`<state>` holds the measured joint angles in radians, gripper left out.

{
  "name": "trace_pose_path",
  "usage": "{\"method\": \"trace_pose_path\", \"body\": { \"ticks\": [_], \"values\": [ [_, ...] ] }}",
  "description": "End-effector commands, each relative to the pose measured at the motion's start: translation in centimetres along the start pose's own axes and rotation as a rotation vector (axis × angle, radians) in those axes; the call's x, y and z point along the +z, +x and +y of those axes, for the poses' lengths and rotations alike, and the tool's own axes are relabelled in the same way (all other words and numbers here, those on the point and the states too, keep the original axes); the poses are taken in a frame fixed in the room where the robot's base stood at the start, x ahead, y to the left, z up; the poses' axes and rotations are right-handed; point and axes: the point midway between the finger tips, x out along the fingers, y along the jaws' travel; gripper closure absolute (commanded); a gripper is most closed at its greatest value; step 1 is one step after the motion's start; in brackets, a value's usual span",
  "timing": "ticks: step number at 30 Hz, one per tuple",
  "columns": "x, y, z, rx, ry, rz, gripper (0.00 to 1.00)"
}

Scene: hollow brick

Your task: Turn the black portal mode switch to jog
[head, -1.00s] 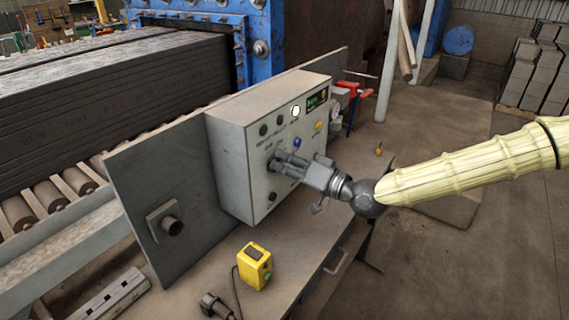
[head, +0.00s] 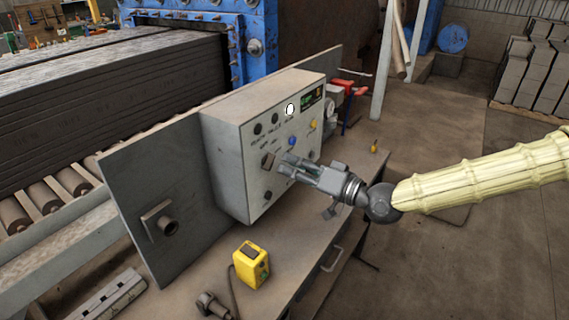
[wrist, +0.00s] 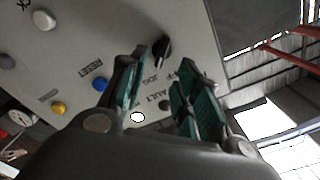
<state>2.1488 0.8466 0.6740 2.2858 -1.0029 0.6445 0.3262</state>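The grey control box (head: 235,150) stands upright on the bench with its lettered panel toward my arm. The black mode switch (head: 268,160) is a knob on that panel, at the left of the lower controls. In the wrist view the black switch (wrist: 161,50) shows between and beyond my fingertips, clear of both. The word JOG is printed close to it; other lettering is partly hidden by the fingers. I cannot tell surely which mode it points at. My gripper (head: 283,166) is open and empty, a short way out from the panel; its teal pads show in the wrist view (wrist: 164,62).
Blue (head: 292,140) and yellow (head: 313,124) buttons and a lit white lamp (head: 290,109) are on the same panel. A yellow pendant box (head: 251,265) stands on the bench below. Open floor lies to the right.

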Motion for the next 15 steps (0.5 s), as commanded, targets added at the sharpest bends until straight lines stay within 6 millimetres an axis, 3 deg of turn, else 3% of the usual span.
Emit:
{"method": "trace_pose_path", "body": {
  "ticks": [15],
  "values": [
    [-0.1,-6.1,0.0,0.001,0.001,0.003,0.68]
  ]
}}
